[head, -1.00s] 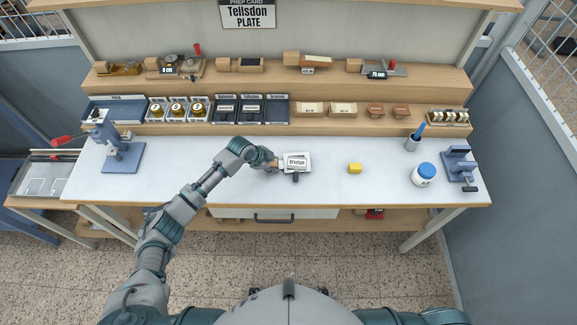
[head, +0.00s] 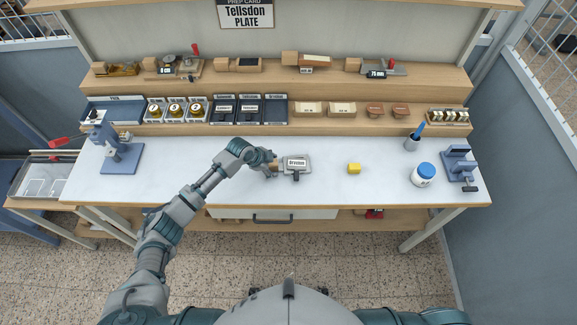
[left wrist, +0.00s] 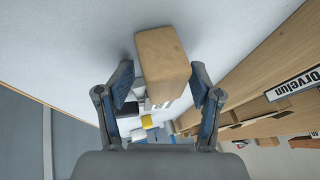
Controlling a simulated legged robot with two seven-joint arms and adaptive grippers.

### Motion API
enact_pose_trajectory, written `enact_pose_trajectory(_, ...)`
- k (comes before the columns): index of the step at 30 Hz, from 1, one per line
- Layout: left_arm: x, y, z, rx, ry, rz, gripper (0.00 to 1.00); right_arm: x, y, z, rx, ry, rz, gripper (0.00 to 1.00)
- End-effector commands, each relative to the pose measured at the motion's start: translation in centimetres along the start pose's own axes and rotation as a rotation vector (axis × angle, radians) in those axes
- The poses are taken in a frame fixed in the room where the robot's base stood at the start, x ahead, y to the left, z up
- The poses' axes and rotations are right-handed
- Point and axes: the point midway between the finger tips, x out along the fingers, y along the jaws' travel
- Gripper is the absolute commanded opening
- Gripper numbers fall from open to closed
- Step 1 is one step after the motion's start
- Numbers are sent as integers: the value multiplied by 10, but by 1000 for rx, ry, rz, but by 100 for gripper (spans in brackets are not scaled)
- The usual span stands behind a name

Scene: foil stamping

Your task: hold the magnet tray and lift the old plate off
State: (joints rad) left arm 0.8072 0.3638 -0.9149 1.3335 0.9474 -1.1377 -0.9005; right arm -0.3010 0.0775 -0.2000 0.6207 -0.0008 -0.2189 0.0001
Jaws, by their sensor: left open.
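The magnet tray (head: 305,170) lies on the bench, a grey slab with a short dark knob at its front edge. The old plate (head: 296,162) lies on it, with a pale lettered face; the lettering is too small to read surely. A wooden handle block (left wrist: 163,65) shows large in the left wrist view, at the tray's left side. My left gripper (head: 273,163) is open, with its fingers (left wrist: 163,98) on either side of this block. My right gripper is not in view.
A yellow block (head: 354,169) lies on the bench right of the tray. A press (head: 117,155) stands left. Shelves line the back.

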Motion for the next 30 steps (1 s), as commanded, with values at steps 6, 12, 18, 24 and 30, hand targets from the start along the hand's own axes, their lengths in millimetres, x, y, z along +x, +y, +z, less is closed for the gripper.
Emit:
enact_pose_trajectory(6,-7,-1,0,1,1,-2,64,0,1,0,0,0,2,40)
enact_pose_trajectory(12,-46,-2,1,2,1,-4,64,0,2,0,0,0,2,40)
enact_pose_trajectory(18,-89,-2,1,1,-1,-3,64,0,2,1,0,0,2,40)
enact_pose_trajectory(24,-114,-1,1,0,0,0,64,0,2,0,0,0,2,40)
enact_pose_trajectory(30,-119,-1,1,-2,0,2,64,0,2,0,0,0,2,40)
